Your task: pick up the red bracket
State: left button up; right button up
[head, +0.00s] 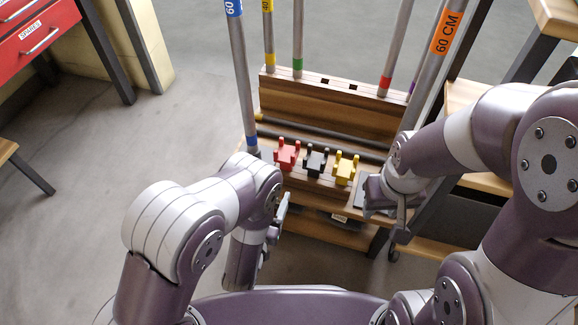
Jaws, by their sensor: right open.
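The red bracket (287,155) sits on the wooden rack's (320,204) lower shelf, at the left end of a short row. A black bracket (316,163) stands just to its right, and a yellow bracket (345,170) beyond that. My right gripper (385,212) is open, to the right of the yellow bracket and apart from the red one. My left gripper (279,218) is below and slightly left of the red bracket, not touching it. It is seen side-on and partly hidden by its own wrist, so its opening cannot be made out.
Several upright poles with coloured bands stand in the rack, including one labelled 60 CM (446,34) at the right. A dark rod (325,134) lies across behind the brackets. A red drawer cabinet (35,35) is at the far left. The floor left of the rack is clear.

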aim_at(285, 167)
pick_arm(q)
jog(key=b+x, duration=0.2)
jog(key=x, duration=0.4)
jog(key=shift+w, duration=0.2)
jog(key=b+x, duration=0.2)
jog(key=x, duration=0.1)
jog(key=b+x, duration=0.1)
jog(key=x, duration=0.1)
jog(key=shift+s+d+f+b, duration=0.1)
jog(key=shift+d+f+b, duration=0.15)
jog(key=shift+f+b, duration=0.05)
jog(key=shift+w+r, duration=0.15)
jog(key=shift+w, duration=0.1)
jog(key=shift+d+r, duration=0.1)
jog(key=c, duration=1.2)
